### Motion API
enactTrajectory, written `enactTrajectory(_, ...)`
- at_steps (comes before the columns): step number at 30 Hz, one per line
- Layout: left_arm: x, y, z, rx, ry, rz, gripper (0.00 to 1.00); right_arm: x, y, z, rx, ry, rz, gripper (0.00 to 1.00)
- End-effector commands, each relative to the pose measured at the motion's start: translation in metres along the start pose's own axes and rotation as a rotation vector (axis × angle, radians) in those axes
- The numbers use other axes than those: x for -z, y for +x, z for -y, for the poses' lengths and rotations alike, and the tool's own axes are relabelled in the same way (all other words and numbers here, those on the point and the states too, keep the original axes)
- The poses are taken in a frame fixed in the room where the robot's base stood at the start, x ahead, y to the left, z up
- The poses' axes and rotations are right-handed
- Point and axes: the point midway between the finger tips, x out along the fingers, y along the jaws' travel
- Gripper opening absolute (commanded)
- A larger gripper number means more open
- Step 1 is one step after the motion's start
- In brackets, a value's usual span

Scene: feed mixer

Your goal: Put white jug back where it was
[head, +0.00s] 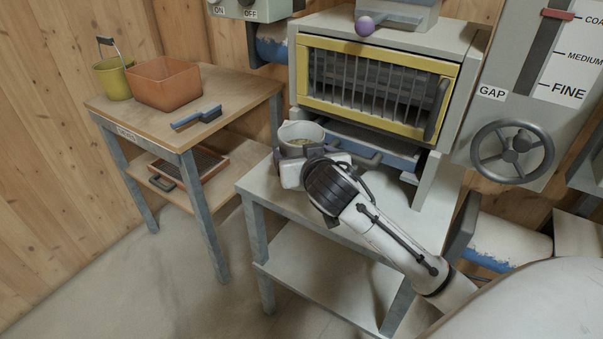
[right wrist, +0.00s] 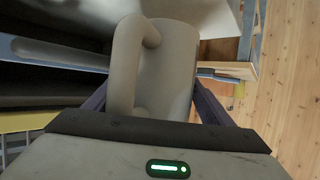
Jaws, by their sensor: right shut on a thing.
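The white jug (head: 301,130) is at the left end of the grey table, in front of the yellow-framed machine. Its open top faces up in the head view, and something pale yellowish shows inside. My right gripper (head: 300,158) is shut on it. In the right wrist view the jug (right wrist: 175,75) lies between the purple fingers of my right gripper (right wrist: 152,100), with its handle toward the left. The gripper hides the jug's lower part in the head view, so I cannot tell whether it touches the table. My left gripper is not in view.
The grey table (head: 410,210) has bare room front right. Behind the jug is a blue drawer (head: 385,152) with a grey handle, under the barred machine (head: 372,85). A wooden side table (head: 235,100) holds a yellow-green bucket (head: 115,80), an orange bin (head: 165,85) and a blue brush (head: 197,117).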

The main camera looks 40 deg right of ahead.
Motion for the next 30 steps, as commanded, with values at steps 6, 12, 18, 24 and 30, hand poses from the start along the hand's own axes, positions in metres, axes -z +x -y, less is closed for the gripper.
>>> enactTrajectory(6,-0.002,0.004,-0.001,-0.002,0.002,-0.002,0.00,-0.031,0.013,0.000,0.000,-0.002,-0.002,0.36)
enactTrajectory(12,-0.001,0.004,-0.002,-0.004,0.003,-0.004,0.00,-0.043,0.018,0.001,0.002,-0.001,-0.005,0.36)
enactTrajectory(18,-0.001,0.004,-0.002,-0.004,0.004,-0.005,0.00,-0.042,0.018,0.001,0.002,0.000,-0.005,0.36)
enactTrajectory(24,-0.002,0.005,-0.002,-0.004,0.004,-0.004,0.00,-0.047,0.019,0.001,0.001,-0.001,-0.001,0.84)
enactTrajectory(30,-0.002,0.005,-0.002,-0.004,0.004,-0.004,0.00,-0.047,0.019,0.001,0.001,-0.001,0.000,0.95)
